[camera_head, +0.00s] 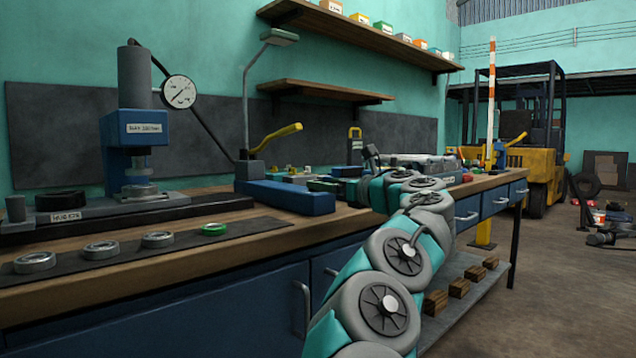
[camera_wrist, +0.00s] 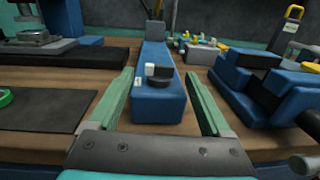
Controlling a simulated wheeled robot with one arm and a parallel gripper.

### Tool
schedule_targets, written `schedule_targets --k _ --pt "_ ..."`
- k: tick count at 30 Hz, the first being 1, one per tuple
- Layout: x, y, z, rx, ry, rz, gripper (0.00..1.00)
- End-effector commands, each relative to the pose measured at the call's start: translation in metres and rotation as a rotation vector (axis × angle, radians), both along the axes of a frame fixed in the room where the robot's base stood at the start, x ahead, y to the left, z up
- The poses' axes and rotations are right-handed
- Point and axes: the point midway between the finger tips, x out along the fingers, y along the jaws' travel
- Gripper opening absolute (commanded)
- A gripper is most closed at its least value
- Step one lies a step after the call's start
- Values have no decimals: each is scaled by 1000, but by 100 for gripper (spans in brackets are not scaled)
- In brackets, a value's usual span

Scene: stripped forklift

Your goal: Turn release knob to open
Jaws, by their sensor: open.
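The release knob (camera_wrist: 159,80) is a small dark round knob with a white bar or tag, on the near end of a long blue pump body (camera_wrist: 155,105). In the head view the blue pump body (camera_head: 288,197) lies on the bench, with a yellow lever (camera_head: 276,136) at its far end; the knob cannot be made out there. My gripper (camera_wrist: 160,74) is open and empty. Its two green fingers point along the pump, one on each side of the knob in the picture, and I see no contact. In the head view my gripper (camera_head: 328,186) is small beside the pump's right end.
A blue press (camera_head: 134,130) with a dial gauge (camera_head: 178,92) stands at left. Several metal rings and a green ring (camera_head: 213,229) lie on a dark mat. A blue vise-like block (camera_wrist: 265,85) stands close right of my gripper. A yellow forklift (camera_head: 535,150) stands behind.

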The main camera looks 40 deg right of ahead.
Motion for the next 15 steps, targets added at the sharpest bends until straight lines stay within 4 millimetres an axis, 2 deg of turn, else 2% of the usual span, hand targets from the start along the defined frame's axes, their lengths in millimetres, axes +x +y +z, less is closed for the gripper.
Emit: schedule_targets --k 5,15 --pt "11 0 0 1 -1 5 82" --pt "54 3 1 0 -1 9 82"
